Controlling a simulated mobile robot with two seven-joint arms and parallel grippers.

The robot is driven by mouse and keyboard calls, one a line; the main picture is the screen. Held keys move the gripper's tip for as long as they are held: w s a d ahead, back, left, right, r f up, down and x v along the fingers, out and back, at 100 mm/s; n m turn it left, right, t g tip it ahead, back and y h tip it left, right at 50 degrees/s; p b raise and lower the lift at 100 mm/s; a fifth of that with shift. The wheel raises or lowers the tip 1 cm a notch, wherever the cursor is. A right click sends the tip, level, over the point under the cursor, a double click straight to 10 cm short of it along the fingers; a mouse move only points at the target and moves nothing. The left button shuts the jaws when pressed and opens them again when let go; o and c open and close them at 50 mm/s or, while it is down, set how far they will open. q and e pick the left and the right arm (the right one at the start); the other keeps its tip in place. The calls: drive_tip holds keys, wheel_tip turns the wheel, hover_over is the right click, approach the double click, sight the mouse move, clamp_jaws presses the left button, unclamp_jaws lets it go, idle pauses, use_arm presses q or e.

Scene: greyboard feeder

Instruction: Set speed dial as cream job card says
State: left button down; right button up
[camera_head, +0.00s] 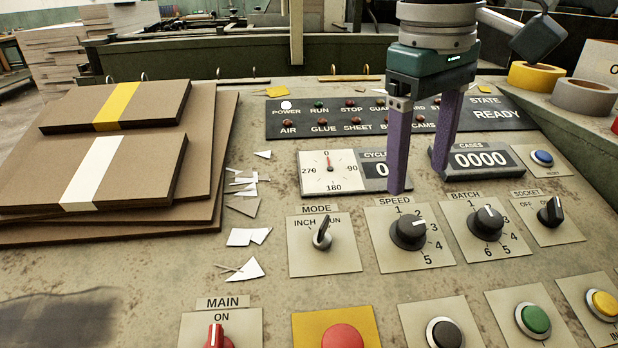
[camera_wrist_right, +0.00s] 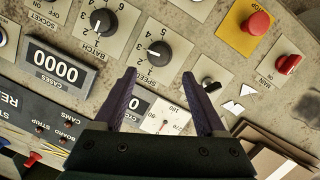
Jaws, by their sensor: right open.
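The speed dial (camera_head: 409,232) is a black knob on a cream plate marked 1 to 5. Its white mark points up and right, around 2 to 3. It also shows in the wrist view (camera_wrist_right: 158,54). My right gripper (camera_head: 418,182) is open and empty, with purple fingers pointing down over the panel behind the dial. In the wrist view its fingertips (camera_wrist_right: 160,76) stand apart on either side of the speed plate's near part. A pale card (camera_head: 600,62) is cut off at the right edge; I cannot tell if it is the job card. My left gripper is not in view.
The mode switch (camera_head: 322,236) is left of the speed dial; the batch dial (camera_head: 487,222) and socket switch (camera_head: 551,212) are right. Push buttons line the front, including a red one (camera_head: 342,337). Brown board stacks (camera_head: 110,165) fill the left. Tape rolls (camera_head: 584,97) lie right.

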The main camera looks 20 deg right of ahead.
sight(412, 223)
drive_tip(key=f, duration=0.2)
drive_tip(key=f+b, duration=0.1)
drive_tip(key=f, duration=0.2)
drive_tip(key=d+f, duration=0.1)
drive_tip(key=f, duration=0.2)
drive_tip(key=shift+f+b, duration=0.1)
drive_tip(key=shift+b, duration=0.3)
drive_tip(key=shift+c, duration=0.2)
drive_tip(key=c, duration=0.3)
clamp_jaws()
